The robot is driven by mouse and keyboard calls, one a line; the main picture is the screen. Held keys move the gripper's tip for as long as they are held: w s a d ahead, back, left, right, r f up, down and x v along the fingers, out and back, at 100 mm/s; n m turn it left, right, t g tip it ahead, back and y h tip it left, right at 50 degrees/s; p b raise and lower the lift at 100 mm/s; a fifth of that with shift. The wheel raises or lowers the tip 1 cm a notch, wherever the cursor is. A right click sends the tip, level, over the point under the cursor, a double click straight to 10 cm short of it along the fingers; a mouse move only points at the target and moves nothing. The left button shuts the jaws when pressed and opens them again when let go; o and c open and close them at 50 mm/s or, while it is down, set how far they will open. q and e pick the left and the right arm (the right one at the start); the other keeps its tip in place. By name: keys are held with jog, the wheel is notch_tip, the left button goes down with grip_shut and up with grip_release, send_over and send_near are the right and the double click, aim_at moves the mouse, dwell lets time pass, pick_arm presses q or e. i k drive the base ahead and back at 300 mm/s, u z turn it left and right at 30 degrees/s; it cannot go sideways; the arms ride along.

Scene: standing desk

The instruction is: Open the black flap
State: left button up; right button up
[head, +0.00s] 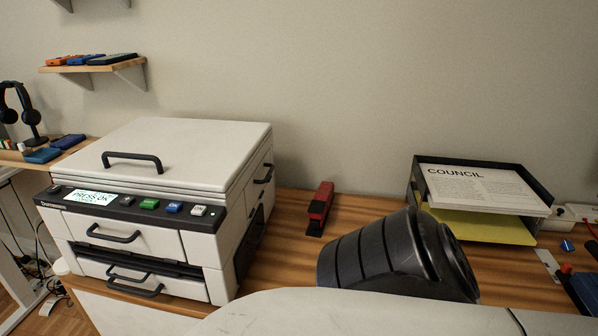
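A white printer (165,165) with a closed lid stands on the wooden desk at the left. A black flap (251,240) shows as a dark panel low on the printer's right side. I see that side at a steep angle, so I cannot tell for sure whether the flap is fully shut. A dark handle (264,174) sits above it on the same side. Neither of my grippers shows in the head view.
A black paper tray (421,187) holding papers stands at the back right. Bare desk (285,250) lies beside the flap. My own dark and white parts cover the front middle and right.

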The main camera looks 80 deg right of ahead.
aim_at(244, 257)
jog(key=k, duration=0.5)
jog(key=z, duration=0.85)
